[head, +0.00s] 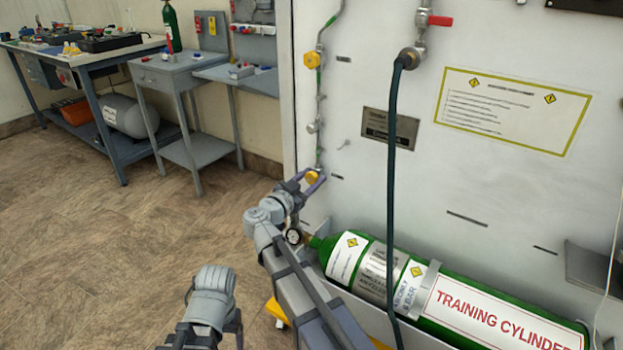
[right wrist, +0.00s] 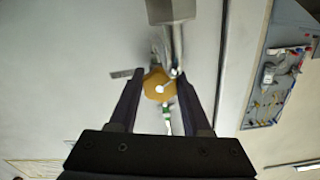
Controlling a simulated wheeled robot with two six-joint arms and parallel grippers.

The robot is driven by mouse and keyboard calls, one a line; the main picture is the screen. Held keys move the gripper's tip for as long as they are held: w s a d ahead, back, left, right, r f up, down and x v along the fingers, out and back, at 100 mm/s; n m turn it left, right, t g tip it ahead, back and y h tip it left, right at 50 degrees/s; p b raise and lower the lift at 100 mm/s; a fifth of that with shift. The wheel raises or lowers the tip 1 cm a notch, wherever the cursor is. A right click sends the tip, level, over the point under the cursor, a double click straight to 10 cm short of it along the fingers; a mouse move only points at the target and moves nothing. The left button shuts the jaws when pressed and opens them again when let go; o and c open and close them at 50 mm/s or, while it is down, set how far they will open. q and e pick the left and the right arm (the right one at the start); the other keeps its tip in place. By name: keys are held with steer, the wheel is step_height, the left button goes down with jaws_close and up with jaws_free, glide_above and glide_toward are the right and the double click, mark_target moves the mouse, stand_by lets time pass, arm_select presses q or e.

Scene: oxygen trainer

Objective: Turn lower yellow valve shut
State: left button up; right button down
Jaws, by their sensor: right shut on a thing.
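The lower yellow valve (head: 312,178) is a small yellow knob on the thin metal pipe at the left part of the white panel. My right gripper (head: 307,184) is at this knob, shut on it. In the right wrist view the yellow knob (right wrist: 154,88) sits between the two dark fingers of my right gripper (right wrist: 159,80); the metal pipe end stands above it. A pale marker shows on the knob face. Part of my left arm shows at the bottom of the head view; its gripper is not seen.
An upper yellow valve (head: 312,60) is on the same pipe. A green training cylinder (head: 470,305) lies below the panel with a gauge (head: 294,236) near its neck. A dark hose (head: 391,180) hangs in front of the panel. Grey benches (head: 172,68) stand at left; the floor between is clear.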

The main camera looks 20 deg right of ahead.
steer(key=shift+c, duration=1.8)
jaws_free()
steer(key=v, duration=0.7)
steer(key=shift+s+a, duration=0.25)
steer(key=shift+a, duration=0.05)
